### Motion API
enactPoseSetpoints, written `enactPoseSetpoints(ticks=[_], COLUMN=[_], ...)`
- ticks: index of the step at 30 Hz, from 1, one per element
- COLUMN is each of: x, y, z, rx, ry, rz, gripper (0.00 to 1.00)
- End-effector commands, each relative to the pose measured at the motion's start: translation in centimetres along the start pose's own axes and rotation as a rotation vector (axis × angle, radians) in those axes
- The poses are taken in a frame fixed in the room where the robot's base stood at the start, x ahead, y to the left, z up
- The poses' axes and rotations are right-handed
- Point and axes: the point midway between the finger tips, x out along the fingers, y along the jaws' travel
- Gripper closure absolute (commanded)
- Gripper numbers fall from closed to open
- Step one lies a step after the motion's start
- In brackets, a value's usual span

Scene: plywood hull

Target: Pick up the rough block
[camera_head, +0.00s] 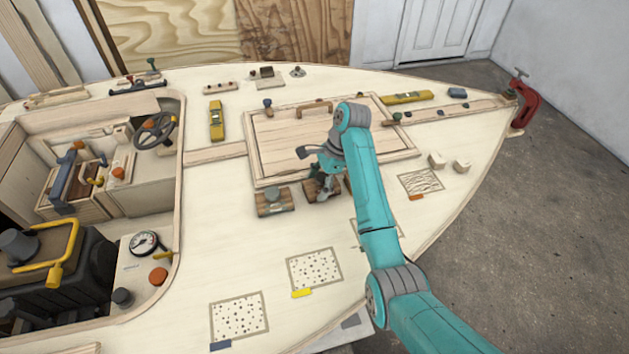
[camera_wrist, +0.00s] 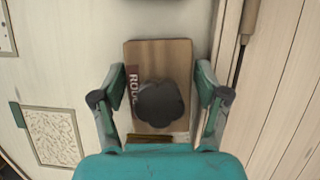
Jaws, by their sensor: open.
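The rough block (camera_wrist: 160,58) is a brown wooden block with a dark, lobed knob (camera_wrist: 160,104) on top. A partly hidden dark label on its left side reads "ROU". My gripper (camera_wrist: 160,98) is open, with one finger on each side of the block; I cannot tell whether they touch it. In the head view my gripper (camera_head: 326,180) is over the block (camera_head: 311,189), hiding much of it, just in front of the hatch panel.
A similar block with a grey-green knob (camera_head: 273,201) stands close to the left. The hatch panel (camera_head: 280,150) with a raised frame lies behind. Two small light blocks (camera_head: 437,160) sit to the right. Dotted patches (camera_head: 315,268) mark the deck in front, which is otherwise mostly clear.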

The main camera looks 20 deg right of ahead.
Motion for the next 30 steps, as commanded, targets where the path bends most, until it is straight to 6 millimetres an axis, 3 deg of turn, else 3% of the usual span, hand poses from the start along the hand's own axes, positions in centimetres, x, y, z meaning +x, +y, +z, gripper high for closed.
enactPoseSetpoints(ticks=[9,11,15,16,30], x=[0.22,0.22,0.22,0.22,-0.40], y=[0.37,0.36,0.36,0.36,-0.47], z=[-0.19,-0.19,-0.18,-0.19,0.30], rx=[-0.001,-0.001,-0.001,-0.001,-0.001], ry=[0.000,0.000,0.000,0.000,0.000], rz=[-0.001,-0.001,-0.001,-0.001,-0.002], gripper=[0.26,0.39,0.74,0.77,0.77])
